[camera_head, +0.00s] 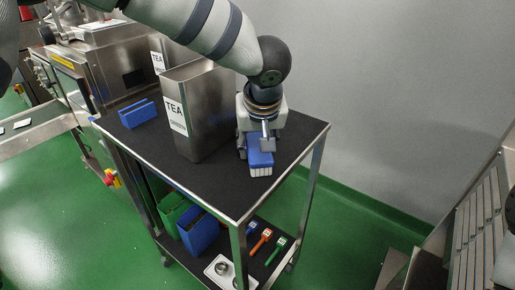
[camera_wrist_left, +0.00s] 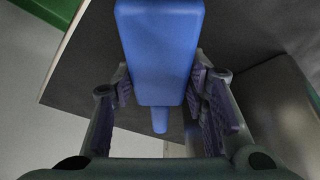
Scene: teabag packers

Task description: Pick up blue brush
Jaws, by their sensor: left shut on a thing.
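The blue brush (camera_head: 260,160) with pale bristles is at the right part of the cart's dark top in the head view. Its bristles point toward the front edge. My left gripper (camera_head: 258,146) comes down over it from above and is shut on it. In the left wrist view the blue brush (camera_wrist_left: 162,50) lies between the two dark finger pads of my left gripper (camera_wrist_left: 165,100), with a narrow blue end toward the palm. I cannot tell whether the brush touches the cart top. My right gripper is not in view.
Metal tea containers (camera_head: 197,112) stand close left of my left gripper. A blue block-like item (camera_head: 137,112) lies at the cart top's (camera_head: 205,185) left. The lower shelf holds green and blue bins (camera_head: 199,231) and colored tools (camera_head: 261,240). A grey wall is behind.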

